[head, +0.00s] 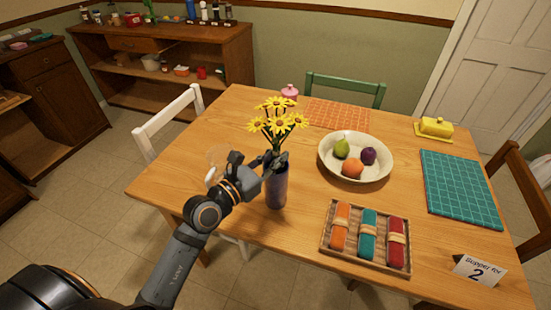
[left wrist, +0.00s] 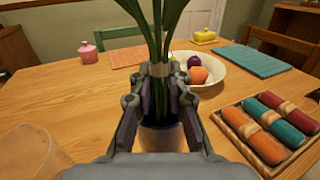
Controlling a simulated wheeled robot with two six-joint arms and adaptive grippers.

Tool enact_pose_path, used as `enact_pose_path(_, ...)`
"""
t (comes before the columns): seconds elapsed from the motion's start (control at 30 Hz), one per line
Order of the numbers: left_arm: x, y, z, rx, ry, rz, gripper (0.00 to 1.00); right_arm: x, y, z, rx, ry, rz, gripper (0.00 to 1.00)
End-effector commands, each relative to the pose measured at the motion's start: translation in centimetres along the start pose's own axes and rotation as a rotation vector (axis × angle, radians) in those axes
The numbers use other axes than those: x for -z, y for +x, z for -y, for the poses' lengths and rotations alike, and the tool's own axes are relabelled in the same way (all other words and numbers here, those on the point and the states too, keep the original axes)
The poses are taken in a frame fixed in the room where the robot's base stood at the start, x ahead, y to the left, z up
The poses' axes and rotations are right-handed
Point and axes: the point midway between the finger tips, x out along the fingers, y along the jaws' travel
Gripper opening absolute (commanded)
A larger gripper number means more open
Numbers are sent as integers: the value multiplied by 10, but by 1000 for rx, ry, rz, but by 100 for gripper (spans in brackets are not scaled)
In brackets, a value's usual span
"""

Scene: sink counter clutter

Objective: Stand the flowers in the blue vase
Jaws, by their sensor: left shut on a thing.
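The yellow flowers (head: 275,122) stand upright in the head view, with green stems running down into my left gripper (head: 274,161). My left gripper is shut on the stems (left wrist: 163,35), which rise between its fingers in the left wrist view. The blue vase (head: 277,190) stands upright on the table directly below the gripper. The lower stems line up with the vase's mouth, but the fingers hide the rim, so I cannot tell how deep they reach. My right gripper is not in view.
On the wooden table (head: 185,170) are a white fruit bowl (head: 328,163), a tray of rolled napkins (head: 325,238), a teal mat (head: 460,190), a yellow butter dish (head: 435,127) and a pink jar (head: 290,92).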

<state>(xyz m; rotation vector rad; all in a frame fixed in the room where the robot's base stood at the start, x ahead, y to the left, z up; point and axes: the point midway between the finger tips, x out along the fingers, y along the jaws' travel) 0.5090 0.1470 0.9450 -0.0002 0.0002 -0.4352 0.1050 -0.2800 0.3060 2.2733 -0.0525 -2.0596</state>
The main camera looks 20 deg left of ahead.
Motion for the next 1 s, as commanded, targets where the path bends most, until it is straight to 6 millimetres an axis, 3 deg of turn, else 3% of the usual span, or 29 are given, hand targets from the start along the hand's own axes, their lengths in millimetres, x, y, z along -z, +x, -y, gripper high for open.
enact_pose_path(0.1,2,0,0,0,0,0,0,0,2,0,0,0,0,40)
enact_pose_path(0.13,3,0,0,0,1,0,18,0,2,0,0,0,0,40)
enact_pose_path(0.3,2,0,0,0,0,0,39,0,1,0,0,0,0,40)
enact_pose_path(0.67,-1,-2,0,0,2,-2,39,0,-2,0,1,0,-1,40)
enact_pose_path(0.87,-2,-30,1,4,8,-8,39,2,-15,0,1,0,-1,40)
enact_pose_path(1.0,-6,-58,1,4,6,-13,39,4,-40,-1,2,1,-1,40)
